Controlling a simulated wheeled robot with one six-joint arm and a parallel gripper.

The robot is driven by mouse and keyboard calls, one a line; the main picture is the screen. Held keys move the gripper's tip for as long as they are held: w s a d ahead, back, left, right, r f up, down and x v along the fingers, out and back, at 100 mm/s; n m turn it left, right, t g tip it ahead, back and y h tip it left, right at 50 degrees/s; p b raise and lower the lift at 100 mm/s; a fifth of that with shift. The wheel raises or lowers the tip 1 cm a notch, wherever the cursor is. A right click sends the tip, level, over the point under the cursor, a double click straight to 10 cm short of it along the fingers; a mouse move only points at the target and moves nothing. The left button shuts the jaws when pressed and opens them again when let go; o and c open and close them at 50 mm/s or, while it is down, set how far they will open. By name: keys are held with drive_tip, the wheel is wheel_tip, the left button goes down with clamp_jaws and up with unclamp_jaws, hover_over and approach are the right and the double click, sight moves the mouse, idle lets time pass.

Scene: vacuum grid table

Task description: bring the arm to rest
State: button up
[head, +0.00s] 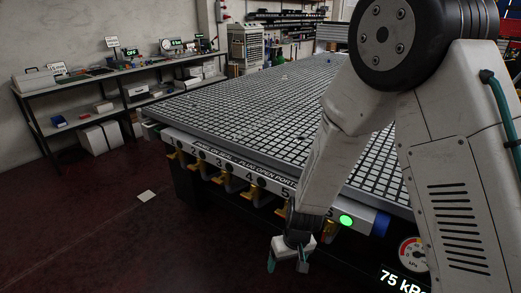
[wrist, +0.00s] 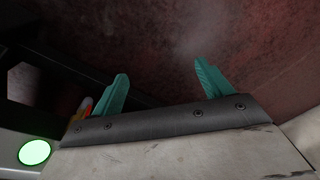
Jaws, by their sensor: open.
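My gripper (head: 287,262) hangs low in front of the table's near edge in the head view, pointing down. Its two teal fingers stand apart with nothing between them; the wrist view also shows the open gripper (wrist: 158,88) over dark red floor. My arm comes down from the upper right of the head view, in front of the table's right part. The grid table (head: 240,105) has a top of small pale squares and a front rail with numbered ports and yellow valve handles. Part of its front is hidden behind my arm.
A lit green button (head: 346,221) is on the rail beside my gripper; it also shows in the wrist view (wrist: 34,152). A pressure gauge (head: 412,253) sits at lower right. A shelf bench (head: 110,80) stands along the left wall. The red floor at left is mostly clear.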

drive_tip(key=s+d+r+m, duration=0.1)
drive_tip(key=s+d+r, duration=0.5)
drive_tip(key=r, duration=0.5)
drive_tip(key=s+d+r+m+h, duration=0.1)
drive_tip(key=s+d+r, duration=0.5)
drive_tip(key=r, duration=0.5)
drive_tip(key=s+d+r+m, duration=0.1)
drive_tip(key=s+d+r, duration=0.6)
drive_tip(key=r, duration=0.5)
drive_tip(key=s, duration=0.2)
drive_tip(key=shift+s+m+t, duration=0.3)
drive_tip(key=shift+t, duration=0.1)
